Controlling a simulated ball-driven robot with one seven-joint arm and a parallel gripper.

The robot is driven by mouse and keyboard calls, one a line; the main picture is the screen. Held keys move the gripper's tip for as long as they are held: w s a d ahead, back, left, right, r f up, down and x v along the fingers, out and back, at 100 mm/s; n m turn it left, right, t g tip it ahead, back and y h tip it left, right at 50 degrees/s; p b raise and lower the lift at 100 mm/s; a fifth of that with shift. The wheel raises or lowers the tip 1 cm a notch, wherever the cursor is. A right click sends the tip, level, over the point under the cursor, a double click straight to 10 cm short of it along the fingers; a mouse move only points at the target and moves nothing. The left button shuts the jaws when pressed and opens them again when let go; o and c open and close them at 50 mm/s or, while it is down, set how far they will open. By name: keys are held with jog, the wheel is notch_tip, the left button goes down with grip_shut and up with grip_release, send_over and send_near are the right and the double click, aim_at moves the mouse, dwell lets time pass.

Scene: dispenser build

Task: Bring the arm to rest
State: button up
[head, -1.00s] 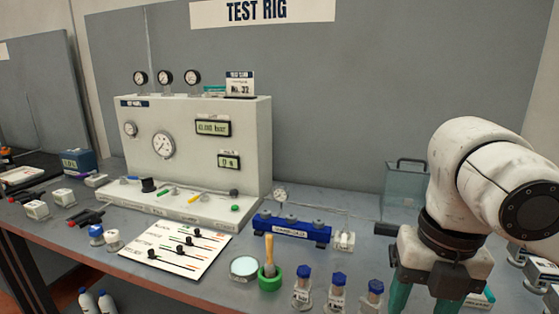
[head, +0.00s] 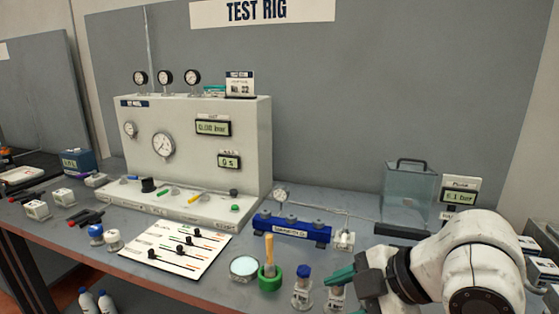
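My white arm is low at the right front of the bench in the head view. My gripper (head: 341,281) is at its left end, with green fingers pointing left. The fingers are over or in front of the blue-capped bottles at the front edge. One bottle (head: 302,287) stands just left of the fingertips, and another (head: 336,297) is partly hidden below them. The fingers overlap in this view, so I cannot tell whether they are apart. Nothing is visibly held.
The test rig panel (head: 190,115) stands at the back left. A blue manifold block (head: 292,230), a green ring holder with a brush (head: 270,277) and a round dish (head: 244,267) are left of my gripper. A clear tank (head: 409,195) and a display (head: 459,192) stand behind my arm.

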jog(key=s+d+f+m+h, duration=0.1)
jog(key=s+d+f+m, duration=0.2)
jog(key=f, duration=0.4)
jog(key=s+d+f+m, duration=0.1)
jog(key=s+f+m, duration=0.2)
jog(key=f+m, duration=0.3)
jog(key=s+d+f+m+h, duration=0.1)
jog(key=s+d+f+m, duration=0.2)
jog(key=f, duration=0.4)
jog(key=s+d+f+m+g+h, duration=0.1)
jog(key=s+d+f+m, duration=0.3)
jog(key=s, duration=0.5)
jog(key=s+d+f+m+g+h, duration=0.2)
jog(key=s+d+f+m+h, duration=0.2)
jog(key=s+f, duration=0.3)
jog(key=s+d, duration=0.1)
jog(key=s, duration=0.1)
jog(key=shift+s+d+f+m, duration=0.2)
jog(key=shift+s+d+m, duration=0.1)
jog(key=shift+d+m, duration=0.1)
